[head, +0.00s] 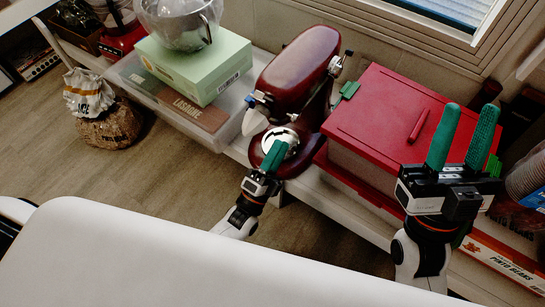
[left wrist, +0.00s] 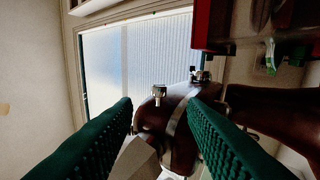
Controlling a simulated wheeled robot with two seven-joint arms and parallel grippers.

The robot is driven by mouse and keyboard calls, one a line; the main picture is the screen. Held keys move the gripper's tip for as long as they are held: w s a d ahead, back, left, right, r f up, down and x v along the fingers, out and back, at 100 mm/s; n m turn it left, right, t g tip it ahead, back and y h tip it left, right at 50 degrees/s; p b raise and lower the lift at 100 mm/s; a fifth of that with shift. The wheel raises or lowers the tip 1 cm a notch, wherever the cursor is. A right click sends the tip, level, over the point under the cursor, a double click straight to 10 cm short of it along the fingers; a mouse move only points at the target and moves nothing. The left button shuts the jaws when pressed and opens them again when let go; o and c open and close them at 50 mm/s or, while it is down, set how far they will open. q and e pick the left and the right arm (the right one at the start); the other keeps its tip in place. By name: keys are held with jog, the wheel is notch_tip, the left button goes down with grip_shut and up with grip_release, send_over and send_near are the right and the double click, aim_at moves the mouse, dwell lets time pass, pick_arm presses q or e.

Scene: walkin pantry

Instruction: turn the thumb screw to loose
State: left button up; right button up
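The dark red stand mixer (head: 300,68) stands on the low shelf in the head view. A small silver knob (left wrist: 158,93), which looks like the thumb screw, sticks out of the mixer head in the left wrist view. A small dark and bluish fitting shows at the mixer's front in the head view, too small to tell its part. My left gripper (head: 274,157) is at the mixer's front, below its head. Its green fingers are apart in the left wrist view, with the knob seen between them and not touched. My right gripper (head: 461,138) is open, empty and raised before the red box.
A red-lidded box (head: 385,115) stands right of the mixer. A sack (head: 105,122) sits on the floor. A pinto beans box (head: 505,262) is at the right.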

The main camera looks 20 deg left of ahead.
pick_arm(q)
jog(key=shift+v, duration=1.45)
